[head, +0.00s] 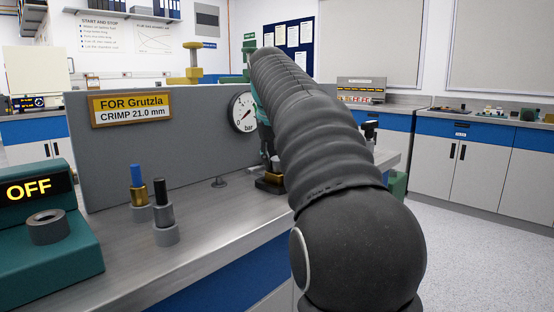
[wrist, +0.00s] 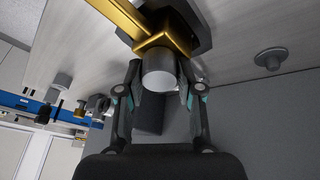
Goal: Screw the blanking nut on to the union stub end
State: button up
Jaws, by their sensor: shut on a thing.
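In the wrist view my gripper (wrist: 160,88) has its two fingers on either side of a smooth grey round piece (wrist: 160,72), which looks like the blanking nut. It sits right at a brass block (wrist: 163,38) with a brass bar (wrist: 122,14) running to the upper left, apparently the union stub fitting on a dark base (wrist: 200,22). I cannot tell whether the threads are engaged. In the head view my arm hides most of the gripper. The dark base (head: 270,184) with a bit of brass shows low behind it.
The steel bench (head: 200,205) has a grey panel (head: 150,160) with a pressure gauge (head: 243,112). A small grey knob (head: 219,182) stands near the panel. Blue-topped (head: 138,190) and black-topped (head: 163,208) fittings stand at the left, beside a green unit reading OFF (head: 50,240).

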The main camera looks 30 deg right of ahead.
grip_shut()
jog(key=shift+w+d+g+y, duration=0.2)
jog(key=shift+g+y, duration=0.2)
jog(key=shift+y, duration=0.1)
jog(key=shift+g+y, duration=0.3)
jog(key=shift+y, duration=0.1)
jog(key=m, duration=0.3)
jog(key=shift+m+h, duration=0.4)
jog(key=m+g, duration=0.1)
jog(key=m, duration=0.2)
jog(key=shift+d+m, duration=0.1)
jog(key=shift+m, duration=0.3)
jog(key=shift+s+m+h, duration=0.1)
jog(key=shift+m+h, duration=0.2)
jog(key=m+g, duration=0.1)
jog(key=m, duration=0.3)
